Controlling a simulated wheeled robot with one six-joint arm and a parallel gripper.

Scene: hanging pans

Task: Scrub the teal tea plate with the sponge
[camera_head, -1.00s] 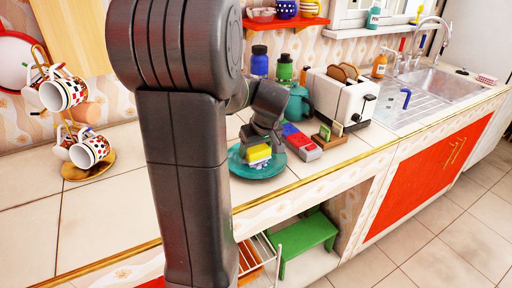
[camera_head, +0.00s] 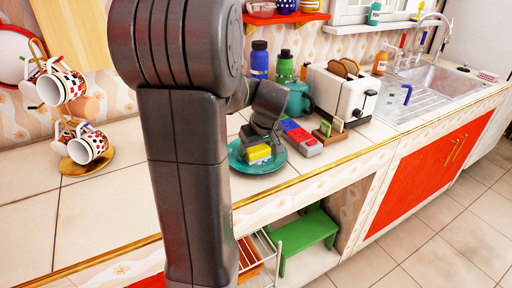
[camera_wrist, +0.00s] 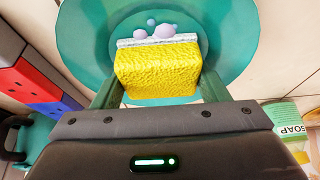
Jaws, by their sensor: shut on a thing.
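The teal tea plate (camera_head: 278,164) lies on the tiled counter near its front edge, partly hidden behind my arm in the head view. It fills the upper middle of the wrist view (camera_wrist: 235,45). The yellow sponge (camera_wrist: 157,70) has a pale scrub layer along its far edge, with several bubble-like lilac blobs beside it over the plate. My gripper (camera_wrist: 160,90) is shut on the sponge, one finger at each side, and holds it over the plate. In the head view the sponge (camera_head: 258,153) is low over the plate; whether it touches is unclear.
A red, grey and blue block (camera_head: 300,138) lies just right of the plate. Behind are a teal teapot (camera_head: 297,98), bottles (camera_head: 259,62) and a toaster (camera_head: 342,92). A mug stand (camera_head: 80,160) is at left. A soap container (camera_wrist: 290,120) shows in the wrist view.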

